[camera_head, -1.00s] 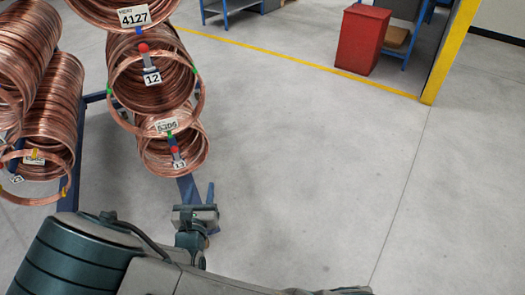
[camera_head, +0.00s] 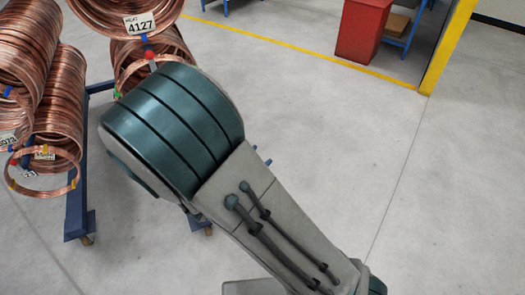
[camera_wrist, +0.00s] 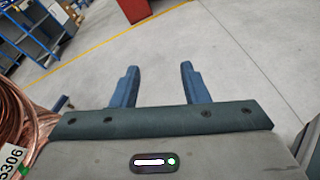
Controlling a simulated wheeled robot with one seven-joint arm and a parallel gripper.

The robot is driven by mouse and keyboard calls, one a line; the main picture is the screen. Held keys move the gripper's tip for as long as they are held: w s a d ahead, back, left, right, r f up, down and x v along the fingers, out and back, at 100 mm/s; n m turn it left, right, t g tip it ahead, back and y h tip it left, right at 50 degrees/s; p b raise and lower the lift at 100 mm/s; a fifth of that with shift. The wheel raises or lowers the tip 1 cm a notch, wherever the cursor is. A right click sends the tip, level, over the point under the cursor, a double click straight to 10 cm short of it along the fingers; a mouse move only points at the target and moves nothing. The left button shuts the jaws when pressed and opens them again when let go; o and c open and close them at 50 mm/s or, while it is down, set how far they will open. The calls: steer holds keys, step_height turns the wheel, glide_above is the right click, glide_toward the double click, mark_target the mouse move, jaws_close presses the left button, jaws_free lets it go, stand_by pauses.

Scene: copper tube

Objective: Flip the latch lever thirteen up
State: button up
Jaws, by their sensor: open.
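Latch lever thirteen does not show in any view now; in the head view my arm covers the lower coil that carried it. In the wrist view my gripper (camera_wrist: 160,85) is open and empty, with its two blue fingers spread over bare floor. At the left edge of the wrist view, beside my gripper, is a copper coil (camera_wrist: 15,115) with a white number tag (camera_wrist: 12,162), partly cut off. In the head view the gripper is mostly hidden behind my arm.
Lever twelve with its red knob (camera_head: 150,55) shows above my arm. More copper coils (camera_head: 58,110) hang at the left on a blue rack (camera_head: 77,205). A red bin (camera_head: 362,32) and yellow post (camera_head: 447,50) stand at the back. The floor at right is clear.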

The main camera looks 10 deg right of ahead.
steer(key=shift+s+d+r+m+g, duration=0.2)
steer(key=shift+d+r+m+g, duration=0.3)
steer(key=shift+d+m, duration=0.15)
steer(key=s+d+r+m+g+y+p, duration=0.1)
steer(key=s+d+r+m+g+p, duration=0.35)
steer(key=d+r+m+p, duration=0.2)
steer(key=s+d+r+m+g+y+p, duration=0.1)
steer(key=s+d+r+m+g+p, duration=0.4)
steer(key=r, duration=0.3)
steer(key=s+r+m+t+y+p, duration=0.1)
steer(key=r+m+y+p, duration=0.3)
steer(key=r, duration=0.5)
steer(key=s+a+r+m+t+y+p, duration=0.1)
steer(key=s+r+m+y+p, duration=0.3)
steer(key=r+m+p, duration=0.3)
step_height(320, 180, up, 3)
steer(key=shift+a+f, duration=0.1)
steer(key=shift+a, duration=0.1)
steer(key=shift+s, duration=0.1)
